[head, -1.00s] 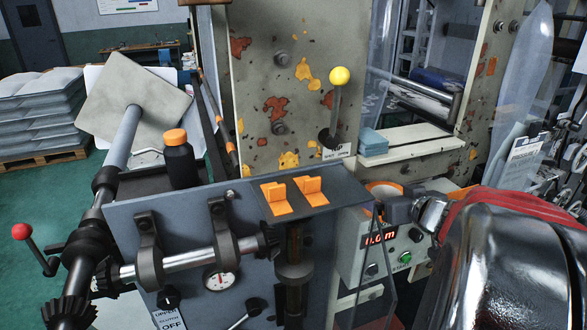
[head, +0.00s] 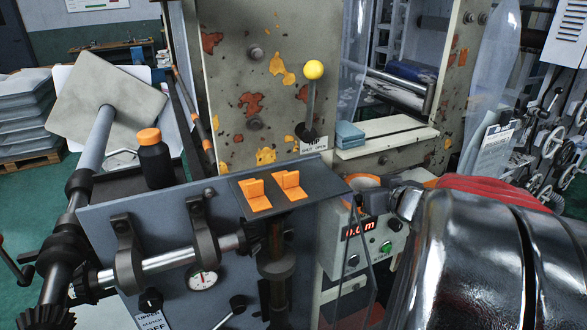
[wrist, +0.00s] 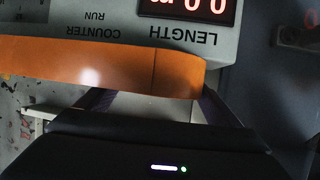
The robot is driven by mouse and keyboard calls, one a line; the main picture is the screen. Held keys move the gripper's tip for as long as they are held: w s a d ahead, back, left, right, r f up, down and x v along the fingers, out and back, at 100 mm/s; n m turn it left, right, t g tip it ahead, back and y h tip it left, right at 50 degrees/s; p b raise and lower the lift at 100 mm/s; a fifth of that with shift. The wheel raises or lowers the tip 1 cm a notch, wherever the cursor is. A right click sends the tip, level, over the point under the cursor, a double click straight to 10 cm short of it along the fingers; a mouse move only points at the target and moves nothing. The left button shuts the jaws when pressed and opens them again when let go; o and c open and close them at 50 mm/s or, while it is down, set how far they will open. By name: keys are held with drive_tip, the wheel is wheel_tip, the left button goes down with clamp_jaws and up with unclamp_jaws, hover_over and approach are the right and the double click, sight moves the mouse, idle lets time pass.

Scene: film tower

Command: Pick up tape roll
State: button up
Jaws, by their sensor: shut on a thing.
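The tape roll is an orange ring (head: 364,181) at the top of the length counter box, right of centre in the head view. In the wrist view its orange band (wrist: 100,66) runs across the picture in front of the counter's face. My gripper (wrist: 155,97) is shut on the tape roll, with a dark finger at each side below the band. In the head view my gripper (head: 405,198) is at the roll's right side, and the shiny arm hides part of it. I cannot tell whether the roll touches the box top.
The counter box (head: 362,250) with its red display is close below. A grey panel with orange blocks (head: 273,190) stands to the left. A yellow-knobbed lever (head: 313,71) and a shelf with a blue stack (head: 350,134) are behind. Handwheels (head: 555,140) are at the right.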

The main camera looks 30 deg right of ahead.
drive_tip(key=shift+r, duration=0.1)
drive_tip(key=shift+r, duration=0.8)
wheel_tip(320, 180, up, 2)
drive_tip(key=shift+r, duration=0.1)
drive_tip(key=s+d, duration=0.3)
drive_tip(key=s, duration=1.4)
drive_tip(key=shift+s+d+f, duration=0.15)
drive_tip(key=shift+s+f, duration=0.1)
drive_tip(key=shift+s, duration=0.15)
idle(0.5)
